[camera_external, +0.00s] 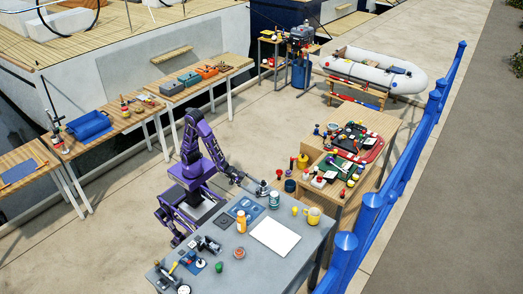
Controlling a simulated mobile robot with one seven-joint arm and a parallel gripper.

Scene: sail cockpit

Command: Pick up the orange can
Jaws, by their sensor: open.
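An orange can (240,222) with a pale band stands upright on the grey table (213,281), left of the middle of the top. My gripper (263,188) is above the back edge of this table, up and to the right of the can and apart from it. It is open, and nothing shows between its fingers, which are small in this view. A white and blue can (274,200) stands just below my gripper in the picture; I cannot tell the gap between them.
A yellow mug (313,216), a white board (275,237), a blue mat (243,207) and a small red-topped item (239,253) are on the grey table. Tools crowd its left end. A crowded wooden table (375,122) and a blue railing (372,213) lie to the right.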

